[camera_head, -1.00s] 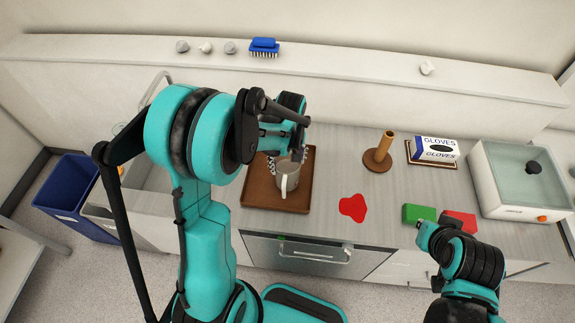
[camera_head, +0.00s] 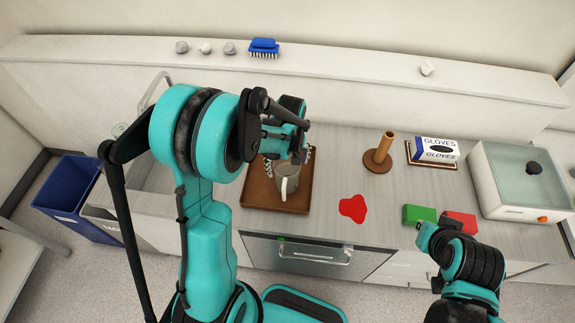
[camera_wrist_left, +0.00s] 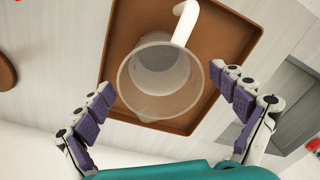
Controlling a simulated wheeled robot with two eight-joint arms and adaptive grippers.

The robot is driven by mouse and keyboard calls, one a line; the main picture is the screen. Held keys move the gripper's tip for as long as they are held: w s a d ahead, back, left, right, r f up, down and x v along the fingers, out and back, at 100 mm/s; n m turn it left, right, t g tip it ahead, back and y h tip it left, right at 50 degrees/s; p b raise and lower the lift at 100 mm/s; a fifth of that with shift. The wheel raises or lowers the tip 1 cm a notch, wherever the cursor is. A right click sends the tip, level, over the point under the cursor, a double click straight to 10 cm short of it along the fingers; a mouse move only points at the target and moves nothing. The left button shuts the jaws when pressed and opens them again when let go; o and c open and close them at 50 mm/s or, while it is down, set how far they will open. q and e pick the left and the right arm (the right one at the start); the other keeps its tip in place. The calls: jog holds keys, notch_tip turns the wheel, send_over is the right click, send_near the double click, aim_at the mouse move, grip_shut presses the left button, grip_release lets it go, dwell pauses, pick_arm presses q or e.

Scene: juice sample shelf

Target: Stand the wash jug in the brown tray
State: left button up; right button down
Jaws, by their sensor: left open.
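The wash jug (camera_head: 287,182) is a pale, see-through jug with a white handle, and it stands upright in the brown tray (camera_head: 296,203). In the left wrist view the jug (camera_wrist_left: 160,75) is seen from above, inside the tray (camera_wrist_left: 235,28), with its handle toward the top. My left gripper (camera_head: 288,162) is over the tray at the jug. Its two purple-padded fingers (camera_wrist_left: 165,95) are open, one on each side of the jug, with gaps between pads and jug. My right gripper (camera_head: 424,232) is at the counter's front edge by the green block; its jaws are too small to judge.
A red puddle-like patch (camera_head: 352,208) lies right of the tray. Beyond it are a green block (camera_head: 419,214), a red block (camera_head: 461,222), a wooden peg stand (camera_head: 378,158), a glove box (camera_head: 436,148) and a water bath (camera_head: 515,185). A sink lies left of the tray.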

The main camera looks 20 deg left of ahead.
pick_arm(q)
notch_tip(320, 180, up, 11)
jog(key=p, duration=0.2)
jog(key=s+d+r+m+t, duration=0.1)
jog(key=s+r+m+t, duration=0.2)
jog(key=s, duration=0.3)
jog(key=s+d+r+m+t, duration=0.2)
jog(key=s+r+m+t, duration=0.1)
jog(key=s+m, duration=0.3)
jog(key=shift+s+d+r+m+t, duration=0.25)
jog(key=shift+s+r+m+t, duration=0.05)
jog(key=shift+s+t, duration=0.5)
notch_tip(320, 180, down, 16)
jog(key=b, duration=1.6)
